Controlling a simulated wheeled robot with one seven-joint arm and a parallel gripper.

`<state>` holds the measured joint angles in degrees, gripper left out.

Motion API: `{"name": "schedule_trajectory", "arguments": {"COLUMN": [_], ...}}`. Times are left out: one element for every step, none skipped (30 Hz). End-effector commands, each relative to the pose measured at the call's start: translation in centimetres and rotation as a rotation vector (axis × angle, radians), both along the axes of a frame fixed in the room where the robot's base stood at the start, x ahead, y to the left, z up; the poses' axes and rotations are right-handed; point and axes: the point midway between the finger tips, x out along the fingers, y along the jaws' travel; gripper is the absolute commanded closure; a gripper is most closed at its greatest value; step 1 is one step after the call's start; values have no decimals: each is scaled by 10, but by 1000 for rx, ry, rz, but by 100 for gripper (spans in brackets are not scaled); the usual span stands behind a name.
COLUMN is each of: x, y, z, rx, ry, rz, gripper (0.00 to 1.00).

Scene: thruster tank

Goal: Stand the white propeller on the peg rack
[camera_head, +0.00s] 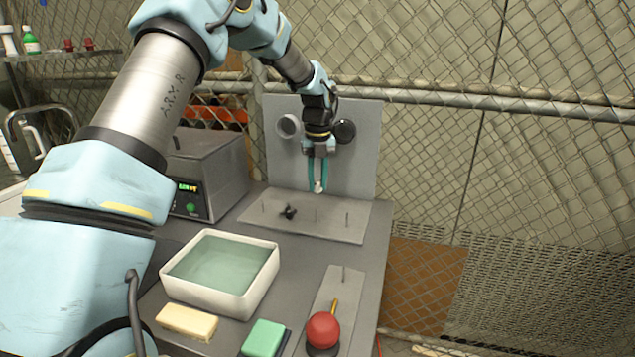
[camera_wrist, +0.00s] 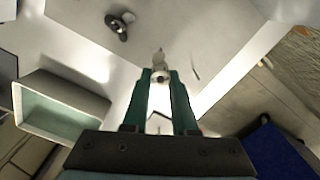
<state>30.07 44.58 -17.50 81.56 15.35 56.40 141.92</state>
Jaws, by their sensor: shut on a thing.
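My gripper (camera_head: 318,178) points down and is shut on the small white propeller (camera_head: 318,187). It holds the propeller above the peg rack (camera_head: 335,230), a flat grey plate with several thin upright pegs. In the wrist view the white propeller (camera_wrist: 160,73) sits between the teal fingertips, with the rack plate (camera_wrist: 205,35) beyond it and a peg (camera_wrist: 195,72) just to its right. A dark propeller (camera_head: 288,212) is at a peg on the rack's left side; it also shows in the wrist view (camera_wrist: 121,24). The fingers hide part of the white propeller.
A grey upright panel (camera_head: 360,170) with two round fittings stands behind the rack. A grey box with a display (camera_head: 208,165) is to the left. A white water basin (camera_head: 262,283), yellow block (camera_head: 187,322), green sponge (camera_head: 264,338) and red ball (camera_head: 323,329) are in front.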

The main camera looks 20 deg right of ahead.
Motion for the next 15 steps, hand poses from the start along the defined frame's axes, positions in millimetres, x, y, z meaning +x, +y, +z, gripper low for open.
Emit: {"name": "schedule_trajectory", "arguments": {"x": [0,0,0,0,0,0,0,0,0,0,0,0,0,0,0], "y": [0,0,0,0,0,0,0,0,0,0,0,0,0,0,0], "z": [-6,-9,-12,-15,-17,-21,-24,-27,-30,-31,-34,-37,-39,-40,-42], "rx": [0,0,0,1,1,1,1,1,1,1,1,1,0,0,0], "ry": [0,0,0,0,0,0,0,0,0,1,1,1,1,1,1], "rz": [0,0,0,0,0,0,0,0,0,0,0,0,0,0,1], "gripper": [100,100,100,100,100,100,100,100,100,100,100,100,100,100,100]}}
